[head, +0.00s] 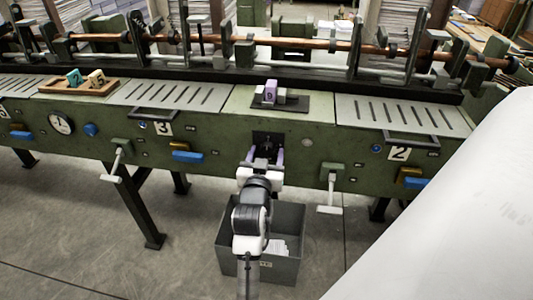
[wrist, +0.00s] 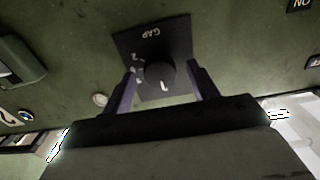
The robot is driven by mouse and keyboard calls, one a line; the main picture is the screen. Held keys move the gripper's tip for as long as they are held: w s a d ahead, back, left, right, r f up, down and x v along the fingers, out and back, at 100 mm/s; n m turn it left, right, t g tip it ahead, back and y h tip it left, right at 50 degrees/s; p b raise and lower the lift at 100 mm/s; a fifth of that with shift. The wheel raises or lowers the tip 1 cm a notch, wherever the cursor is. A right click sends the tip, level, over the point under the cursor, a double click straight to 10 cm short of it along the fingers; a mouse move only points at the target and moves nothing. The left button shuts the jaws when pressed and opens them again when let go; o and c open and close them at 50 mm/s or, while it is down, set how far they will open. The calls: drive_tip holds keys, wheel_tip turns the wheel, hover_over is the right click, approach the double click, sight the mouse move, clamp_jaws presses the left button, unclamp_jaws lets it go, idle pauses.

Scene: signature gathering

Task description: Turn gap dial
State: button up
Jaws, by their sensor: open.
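The gap dial (wrist: 160,77) is a round black knob with a pale pointer line, on a dark square plate (wrist: 153,40) marked "GAP" with small numerals at its left. The plate is on the front of the green machine. My gripper (wrist: 162,88) is open, with one finger to the left and one to the right of the knob. I cannot tell whether either finger touches it. In the head view my gripper (head: 265,158) is up against the machine front and hides most of the dial.
A grey bin (head: 297,225) with papers stands on the floor beneath my arm. Levers with pale handles (head: 118,162) (head: 329,190) stick out on both sides. A white surface (head: 450,210) fills the lower right.

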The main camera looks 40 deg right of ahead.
drive_tip(key=c, duration=1)
drive_tip(key=m+b, duration=0.1)
drive_tip(key=m, duration=0.2)
drive_tip(key=shift+m+b, duration=0.4)
drive_tip(key=m+b, duration=0.1)
drive_tip(key=m, duration=0.2)
drive_tip(key=shift+m+b, duration=0.35)
drive_tip(key=shift+m, duration=0.05)
drive_tip(key=m+b, duration=0.1)
drive_tip(key=m, duration=0.2)
drive_tip(key=shift+b, duration=0.4)
drive_tip(key=shift+m+b, duration=0.6)
drive_tip(key=shift+m, duration=0.8)
drive_tip(key=shift+r+m, duration=0.1)
drive_tip(key=shift+m, duration=0.2)
